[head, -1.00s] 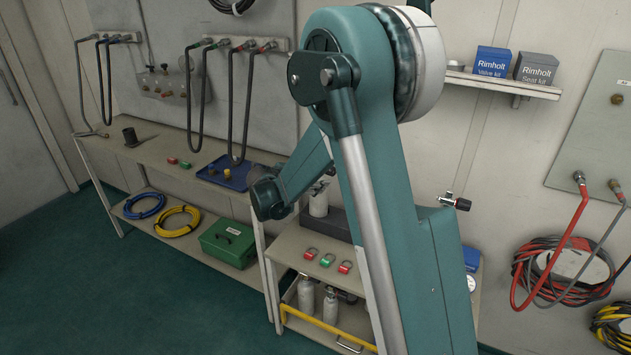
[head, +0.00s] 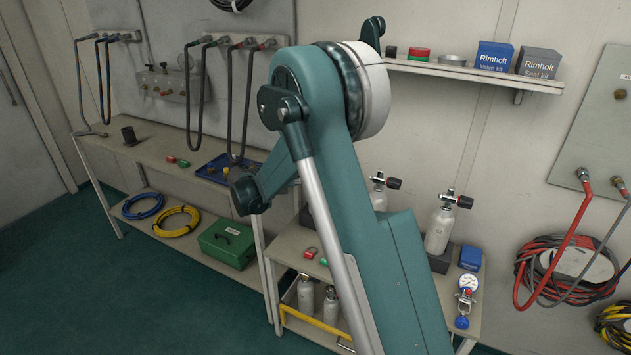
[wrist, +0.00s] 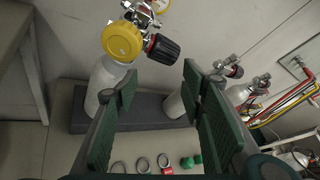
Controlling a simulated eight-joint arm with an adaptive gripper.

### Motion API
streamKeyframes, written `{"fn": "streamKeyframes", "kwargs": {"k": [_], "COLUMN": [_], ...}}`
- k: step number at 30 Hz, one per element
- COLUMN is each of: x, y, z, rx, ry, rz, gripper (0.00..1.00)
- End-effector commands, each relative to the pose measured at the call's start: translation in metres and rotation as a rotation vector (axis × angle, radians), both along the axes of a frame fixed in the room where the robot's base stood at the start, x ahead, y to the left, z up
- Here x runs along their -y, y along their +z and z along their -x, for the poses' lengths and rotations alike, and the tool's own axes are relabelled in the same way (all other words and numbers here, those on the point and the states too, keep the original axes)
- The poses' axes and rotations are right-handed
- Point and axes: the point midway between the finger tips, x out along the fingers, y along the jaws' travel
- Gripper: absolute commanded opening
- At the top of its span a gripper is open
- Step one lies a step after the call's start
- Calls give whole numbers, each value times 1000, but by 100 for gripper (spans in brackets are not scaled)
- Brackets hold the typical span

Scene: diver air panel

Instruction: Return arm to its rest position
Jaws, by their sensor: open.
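My arm (head: 352,200), teal with a white joint cap, stands across the middle of the head view. My gripper (wrist: 160,82) shows in the wrist view, with its two green-padded fingers apart and nothing between the pads. In the head view I cannot make out the fingers; the arm hides part of the bench. In the wrist view a pale cylinder (wrist: 103,78) with a yellow-faced fitting (wrist: 122,41) and black knob stands beyond the left finger. More cylinders stand beyond and right of the right finger. I cannot tell the exact gap between fingers and cylinders.
Cylinders (head: 440,228) stand in a dark block on the bench, beside a gauge with a blue fitting (head: 463,304). A wall shelf (head: 455,70) holds boxes. Red hoses (head: 560,245) hang at the right. Several rings (wrist: 142,165) lie on the bench. The green floor at left is clear.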

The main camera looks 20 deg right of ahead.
Motion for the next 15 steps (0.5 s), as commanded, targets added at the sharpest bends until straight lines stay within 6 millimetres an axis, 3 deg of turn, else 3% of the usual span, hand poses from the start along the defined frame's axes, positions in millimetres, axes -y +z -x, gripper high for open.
{"fn": "streamKeyframes", "kwargs": {"k": [6, 15], "x": [0, 0], "y": [-1, 0], "z": [0, 0], "rx": [-114, -132], "ry": [15, 17], "rz": [80, 91], "gripper": [40, 40]}}
